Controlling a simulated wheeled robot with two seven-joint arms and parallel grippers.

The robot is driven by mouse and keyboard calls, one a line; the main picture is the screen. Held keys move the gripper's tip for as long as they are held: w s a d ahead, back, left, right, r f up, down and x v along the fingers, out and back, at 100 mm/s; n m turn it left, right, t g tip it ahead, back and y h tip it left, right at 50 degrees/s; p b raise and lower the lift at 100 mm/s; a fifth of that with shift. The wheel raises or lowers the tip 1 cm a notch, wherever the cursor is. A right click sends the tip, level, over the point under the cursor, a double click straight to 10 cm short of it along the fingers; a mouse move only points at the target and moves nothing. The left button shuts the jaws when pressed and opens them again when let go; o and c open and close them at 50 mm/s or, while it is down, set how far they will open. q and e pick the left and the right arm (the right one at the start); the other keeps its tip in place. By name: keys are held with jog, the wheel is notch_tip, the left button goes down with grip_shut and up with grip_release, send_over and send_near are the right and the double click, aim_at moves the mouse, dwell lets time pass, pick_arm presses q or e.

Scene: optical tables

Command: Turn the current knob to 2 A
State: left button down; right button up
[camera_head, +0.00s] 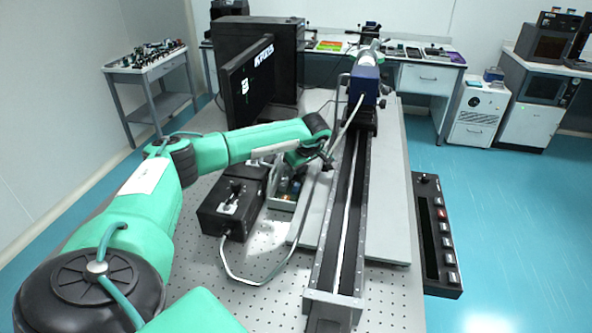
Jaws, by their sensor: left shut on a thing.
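My left arm reaches in from the left over the perforated optical table (385,310). Its gripper (326,166) points down beside the long dark rail and is small and partly hidden by my wrist. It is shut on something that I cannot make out. Below and left of it is a small grey open-fronted unit (283,204) with coloured parts inside. Left of that unit sits a black box (212,221) with a light switch-like part on top and a cable. I cannot clearly make out the current knob or its setting. My right gripper is not in view.
The long rail (327,259) carries a blue device (365,82) at its far end. A monitor (248,85) stands behind my forearm. A black panel with several buttons (430,236) lies to the right. Loose cables cross the tabletop; its front right part is clear.

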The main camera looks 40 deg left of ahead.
pick_arm(q)
jog(key=c, duration=1.6)
grip_release()
jog(key=shift+o, duration=0.5)
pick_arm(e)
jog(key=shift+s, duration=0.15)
